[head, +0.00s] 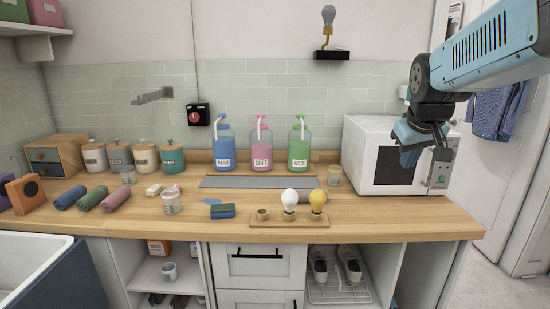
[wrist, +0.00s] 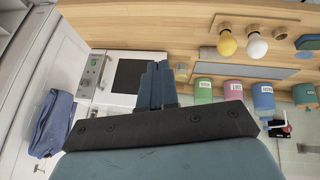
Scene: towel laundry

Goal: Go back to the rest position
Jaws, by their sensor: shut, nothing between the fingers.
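My gripper (head: 408,153) is at the right in the head view, raised in front of the white microwave (head: 380,160). Its blue fingers are shut with nothing between them. In the wrist view my gripper (wrist: 156,68) points up the picture, with the microwave (wrist: 122,76) behind it and to the left. I cannot tell from the frames whether it touches the microwave; it appears apart from it.
The wooden counter (head: 400,219) holds blue, pink and green bottles (head: 262,149), two bulbs on a wooden holder (head: 290,222), rolled towels (head: 92,199) and several canisters (head: 144,158). A sink (head: 30,262) is at lower left.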

